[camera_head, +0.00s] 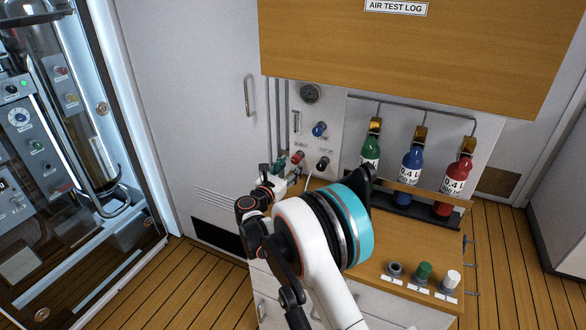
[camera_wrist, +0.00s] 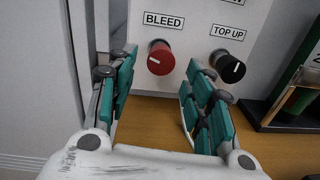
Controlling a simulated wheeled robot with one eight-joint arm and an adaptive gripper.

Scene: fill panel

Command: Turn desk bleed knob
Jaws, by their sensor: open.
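The red bleed knob (camera_wrist: 160,58) sits on the white panel under the BLEED label (camera_wrist: 170,20), with a pale pointer mark on its face. In the head view the red knob (camera_head: 298,157) is at the lower left of the panel. My gripper (camera_wrist: 156,75) is open, with its teal-padded fingers apart. The knob appears in the gap between the fingertips, a little above them in the wrist view. Nothing is held.
A black TOP UP knob (camera_wrist: 227,66) is right of the bleed knob. A blue knob (camera_head: 319,129) and a gauge (camera_head: 310,94) are above. Green, blue (camera_head: 411,172) and red bottles stand to the right. The wooden desk top (camera_head: 345,262) lies below.

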